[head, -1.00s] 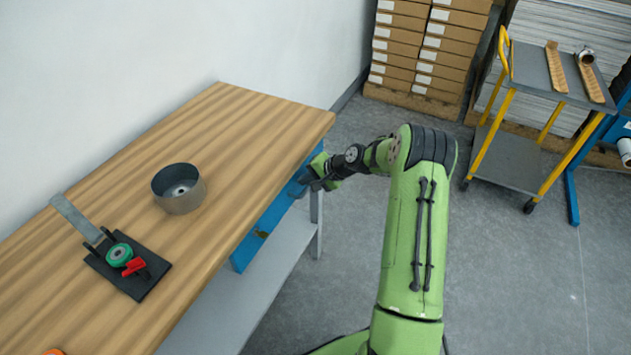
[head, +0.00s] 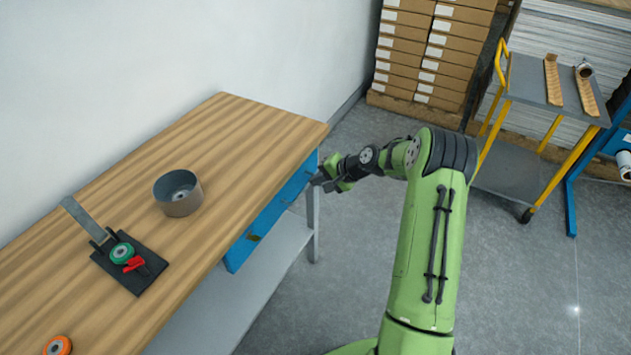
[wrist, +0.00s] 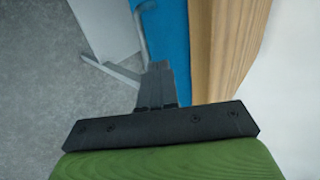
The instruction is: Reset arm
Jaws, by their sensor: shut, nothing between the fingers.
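My green arm reaches from the bottom of the head view toward the right end of the workbench. My gripper (head: 322,181) is just off the blue drawer front (head: 273,217) below the tabletop. In the wrist view my gripper (wrist: 157,75) shows as dark fingers closed together with nothing held. There the blue drawer front (wrist: 172,30) is just beyond the fingertips. A metal handle (wrist: 142,25) shows beside it. The head view does not show clearly whether the fingers touch the bench.
The wooden tabletop (head: 235,130) holds a grey metal bowl (head: 178,193), a black clamp fixture (head: 130,262) and an orange roll (head: 57,346). A yellow-framed trolley (head: 510,165) and stacked boxes (head: 430,50) stand at the back right. Open floor (head: 540,290) lies right of my arm.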

